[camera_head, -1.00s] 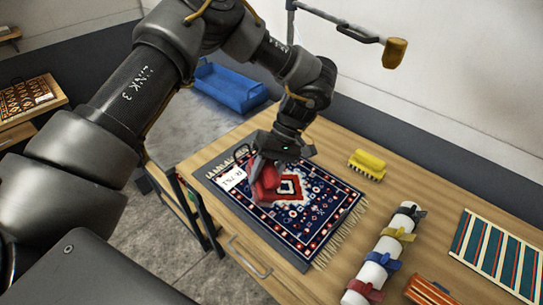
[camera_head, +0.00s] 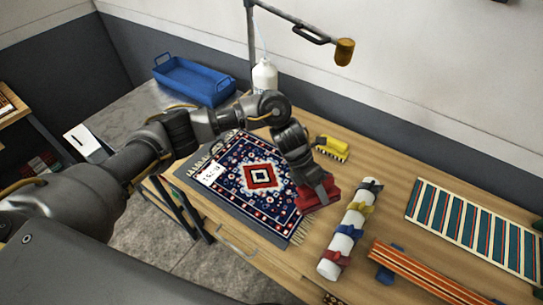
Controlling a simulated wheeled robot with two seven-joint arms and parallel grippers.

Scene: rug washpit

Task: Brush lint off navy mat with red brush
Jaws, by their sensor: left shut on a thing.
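The navy mat (camera_head: 232,179) lies on the wooden table, with a red and white medallion, a patterned border and a fringe at its right end. My left gripper (camera_head: 316,186) is shut on the red brush (camera_head: 319,195). The brush is at the right end of the mat, by the fringe; I cannot tell whether it touches the mat. My right gripper is not in view.
A yellow brush (camera_head: 332,148) lies behind the mat. A white roll with coloured ties (camera_head: 346,240) and an orange striped piece (camera_head: 421,272) lie to the right. A striped mat (camera_head: 478,230) is farther right. A blue tray (camera_head: 193,80) and white bottle (camera_head: 264,76) stand behind.

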